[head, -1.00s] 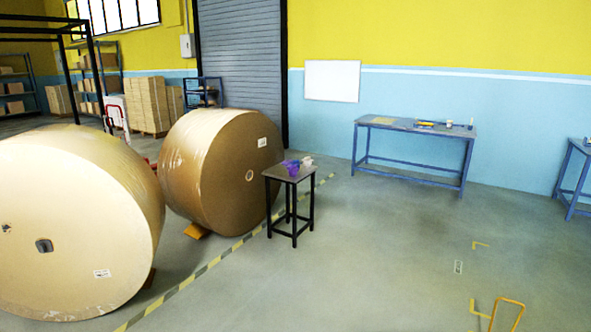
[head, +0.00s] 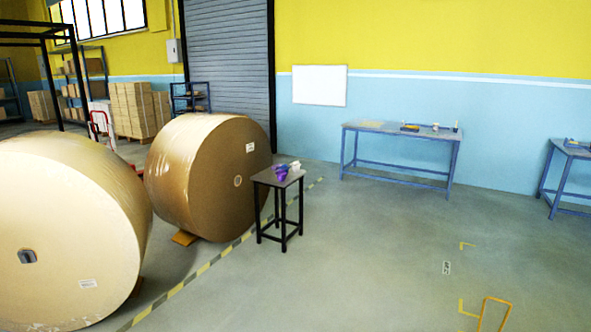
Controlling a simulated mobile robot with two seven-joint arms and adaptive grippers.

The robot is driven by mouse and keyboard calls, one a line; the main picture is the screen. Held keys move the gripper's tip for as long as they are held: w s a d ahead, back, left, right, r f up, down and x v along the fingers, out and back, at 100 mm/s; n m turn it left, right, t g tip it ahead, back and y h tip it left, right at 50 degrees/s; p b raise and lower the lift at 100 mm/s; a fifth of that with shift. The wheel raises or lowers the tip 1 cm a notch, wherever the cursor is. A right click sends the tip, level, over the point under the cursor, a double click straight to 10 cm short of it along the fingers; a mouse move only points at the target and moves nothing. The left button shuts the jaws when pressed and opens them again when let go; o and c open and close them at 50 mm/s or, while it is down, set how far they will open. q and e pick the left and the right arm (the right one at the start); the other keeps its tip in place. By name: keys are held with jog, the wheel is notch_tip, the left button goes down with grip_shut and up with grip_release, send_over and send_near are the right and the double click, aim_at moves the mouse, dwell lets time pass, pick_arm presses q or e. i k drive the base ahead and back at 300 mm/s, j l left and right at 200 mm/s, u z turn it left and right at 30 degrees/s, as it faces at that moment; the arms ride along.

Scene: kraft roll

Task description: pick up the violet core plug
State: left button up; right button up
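A small violet thing (head: 281,173), likely the violet core plug, is on the small dark stool-like table (head: 265,179) near the middle of the head view. A small whitish thing (head: 295,167) is right beside it; at this distance I cannot tell whether they touch. The violet thing's exact shape is too small to make out. Neither of my grippers is in view.
Two big kraft rolls stand at the left, a near one (head: 70,230) and a far one (head: 205,180) close to the small table. A blue workbench (head: 385,133) is along the back wall. An orange hoop rail (head: 494,300) stands at lower right. Floor between is open.

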aim_at(281, 176)
jog(key=z, duration=3.8)
jog(key=k+j, duration=0.25)
jog(key=k+j+u, duration=0.1)
jog(key=j, duration=0.3)
jog(key=k+j, duration=0.35)
jog(key=k+j+u, duration=0.1)
jog(key=j, duration=0.25)
jog(key=k+j+u, duration=0.1)
jog(key=j, duration=0.25)
jog(key=k+j+u, duration=0.1)
jog(key=j, duration=0.25)
jog(key=k+j, duration=0.25)
jog(key=k+j+u, duration=0.15)
jog(key=j, duration=0.3)
jog(key=j+u, duration=0.1)
jog(key=j, duration=0.25)
jog(key=k+j+u, duration=0.1)
jog(key=j, duration=0.25)
jog(key=k, duration=0.05)
